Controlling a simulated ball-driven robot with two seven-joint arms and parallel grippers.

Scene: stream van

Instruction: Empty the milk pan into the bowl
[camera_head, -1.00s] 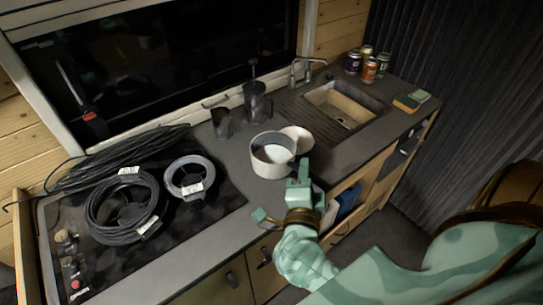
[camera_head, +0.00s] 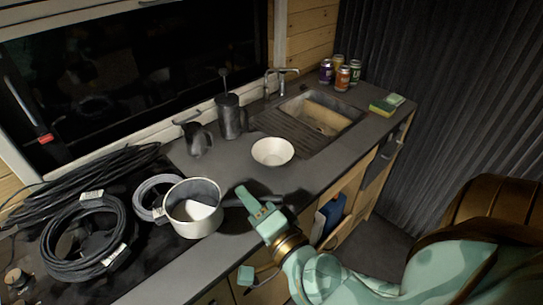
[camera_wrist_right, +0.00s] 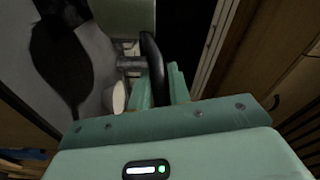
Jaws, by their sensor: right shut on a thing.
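The milk pan (camera_head: 192,229) is a white pot with a dark handle, at the centre left of the head view. A pale patch shows inside it; I cannot tell whether that is contents or the pan's own floor. My right gripper (camera_head: 257,203) is shut on the pan's handle, to the right of the pan. The black handle (camera_wrist_right: 154,67) shows between the fingers in the right wrist view. The white bowl (camera_head: 272,153) stands upright on the counter, behind and right of the pan, apart from it. It looks empty. My left gripper is not in view.
Coiled black cables (camera_head: 83,238) and a smaller grey coil (camera_head: 150,197) lie left of the pan. A dark jug (camera_head: 197,139) and French press (camera_head: 229,117) stand behind the bowl. The sink (camera_head: 318,118), several cans (camera_head: 342,77) and a sponge (camera_head: 385,105) are farther right.

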